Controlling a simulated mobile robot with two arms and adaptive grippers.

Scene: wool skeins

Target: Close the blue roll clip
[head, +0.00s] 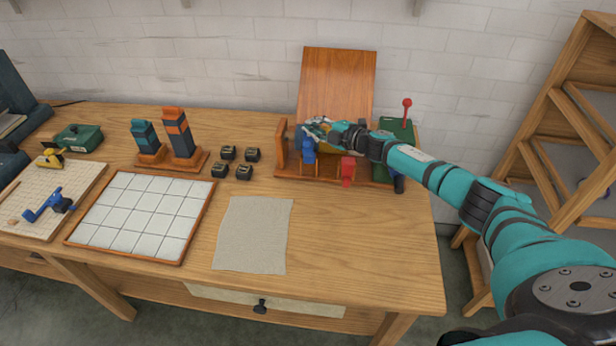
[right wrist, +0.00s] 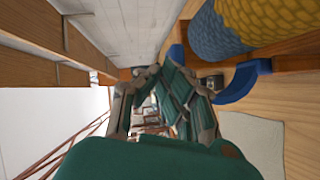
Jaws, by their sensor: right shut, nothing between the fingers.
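The blue roll clip (head: 309,150) sits at the front left of a wooden roll rack (head: 300,174) at the back of the table. I cannot tell how far the clip is open. My right gripper (head: 322,131) is over the left part of the rack, just behind and above the clip. Its fingers (right wrist: 166,72) are shut and empty, close to the blue parts but seemingly apart. My arm hides part of the rolls. My left gripper is not in view.
A red clip (head: 347,170) is further right on the rack. A tall wooden board (head: 337,82) stands behind, and a red-knobbed lever (head: 407,104) to the right. A grey cloth (head: 253,235), small black blocks (head: 244,172) and a white tiled tray (head: 139,216) lie left and in front.

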